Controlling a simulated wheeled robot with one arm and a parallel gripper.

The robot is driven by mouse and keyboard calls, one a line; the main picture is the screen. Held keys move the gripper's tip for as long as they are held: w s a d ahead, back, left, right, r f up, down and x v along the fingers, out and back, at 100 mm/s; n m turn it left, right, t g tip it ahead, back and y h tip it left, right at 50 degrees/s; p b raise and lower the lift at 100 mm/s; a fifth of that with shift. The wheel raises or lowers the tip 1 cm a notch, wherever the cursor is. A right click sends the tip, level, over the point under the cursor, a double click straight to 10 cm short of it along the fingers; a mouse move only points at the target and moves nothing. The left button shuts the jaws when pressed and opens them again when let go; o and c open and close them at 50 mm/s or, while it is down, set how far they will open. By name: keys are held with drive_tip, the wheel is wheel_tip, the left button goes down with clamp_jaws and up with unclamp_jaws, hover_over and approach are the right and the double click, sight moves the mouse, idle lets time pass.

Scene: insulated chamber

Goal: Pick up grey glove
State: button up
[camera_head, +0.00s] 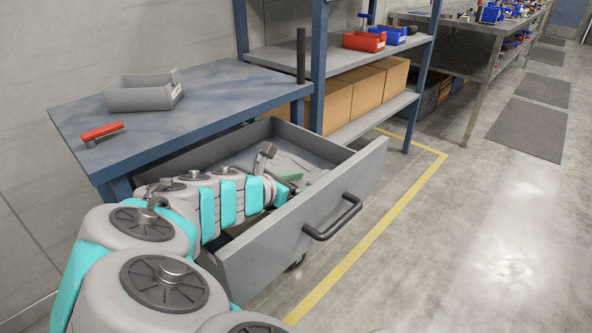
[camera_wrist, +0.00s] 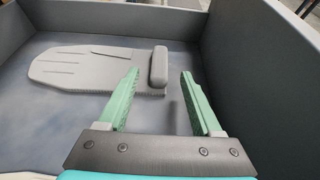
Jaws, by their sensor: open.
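The grey glove (camera_wrist: 90,66) lies flat on the floor of the open grey drawer (camera_head: 275,240), its cuff end toward the right in the wrist view. In the head view a pale grey shape that looks like the glove (camera_head: 318,178) shows in the drawer, partly hidden by my arm. My gripper (camera_wrist: 158,76) has green fingers spread apart with nothing between them. It is inside the drawer, with the glove's cuff beyond and between the fingertips in the picture. The gripper also shows in part in the head view (camera_head: 287,180).
Above the drawer is a blue workbench (camera_head: 215,88) with a grey bin (camera_head: 143,95) and a red-handled tool (camera_head: 102,131). A shelf with cardboard boxes (camera_head: 362,92) stands to the right. The floor in front is clear.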

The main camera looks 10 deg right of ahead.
drive_tip(key=shift+x, duration=1.35)
clamp_jaws()
